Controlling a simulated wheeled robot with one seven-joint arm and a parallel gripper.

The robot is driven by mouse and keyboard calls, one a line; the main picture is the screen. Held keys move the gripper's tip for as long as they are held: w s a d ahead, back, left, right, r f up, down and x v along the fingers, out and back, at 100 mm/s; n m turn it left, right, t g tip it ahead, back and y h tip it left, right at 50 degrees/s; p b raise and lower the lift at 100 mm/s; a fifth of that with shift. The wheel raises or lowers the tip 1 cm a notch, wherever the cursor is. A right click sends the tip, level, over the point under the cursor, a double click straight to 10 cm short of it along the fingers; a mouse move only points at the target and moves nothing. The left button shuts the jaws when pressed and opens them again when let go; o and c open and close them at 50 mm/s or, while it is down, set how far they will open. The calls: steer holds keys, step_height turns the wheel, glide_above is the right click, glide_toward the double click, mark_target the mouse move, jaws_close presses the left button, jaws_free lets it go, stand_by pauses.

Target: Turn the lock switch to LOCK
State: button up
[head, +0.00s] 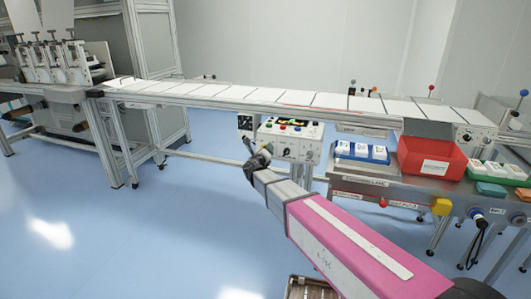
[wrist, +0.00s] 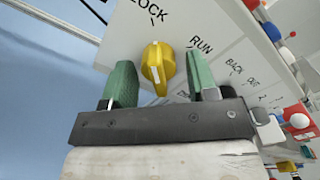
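The lock switch is a yellow knob (wrist: 155,62) on a pale panel (wrist: 120,30), with the word LOCK above it and RUN to its upper right in the wrist view. A white mark shows on the knob; I cannot tell for sure which label it points to. My gripper (wrist: 160,60) is open, with one green finger left of the knob and one right of it. I see a gap on both sides, and the fingers do not clamp it. In the head view my gripper (head: 256,160) is at the left side of the control box (head: 291,146); the knob is hidden there.
BACK and OUT labels and red and blue controls lie farther right on the panel. A white conveyor table (head: 270,97) runs above the control box. The left floor is clear.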

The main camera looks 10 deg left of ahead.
steer(key=s, duration=1.1)
steer(key=shift+a, duration=0.4)
steer(key=shift+w, duration=0.1)
steer(key=d+f+m+g+h, duration=0.2)
steer(key=d+f+m+g, duration=0.1)
steer(key=d+m, duration=0.5)
steer(key=d+f+m+g+h, duration=0.25)
steer(key=d+m, duration=0.25)
steer(key=d, duration=0.6)
steer(key=d+f+m+g+h, duration=0.1)
steer(key=d+f+m+g, duration=0.25)
steer(key=d+m, duration=0.45)
steer(key=s+d+f+m+g+y, duration=0.3)
steer(key=s+d+m+g, duration=0.1)
steer(key=s+d+m, duration=0.3)
steer(key=s+d+f+m+g+y, duration=0.3)
steer(key=s+d+m, duration=0.4)
steer(key=m, duration=0.9)
steer(key=d+f+g, duration=0.1)
steer(key=d+g, duration=0.1)
steer(key=d, duration=0.1)
steer(key=shift+s+d+f+y, duration=0.15)
steer(key=shift+d+f+y, duration=0.15)
steer(key=shift+d+y, duration=0.1)
steer(key=shift+o, duration=0.5)
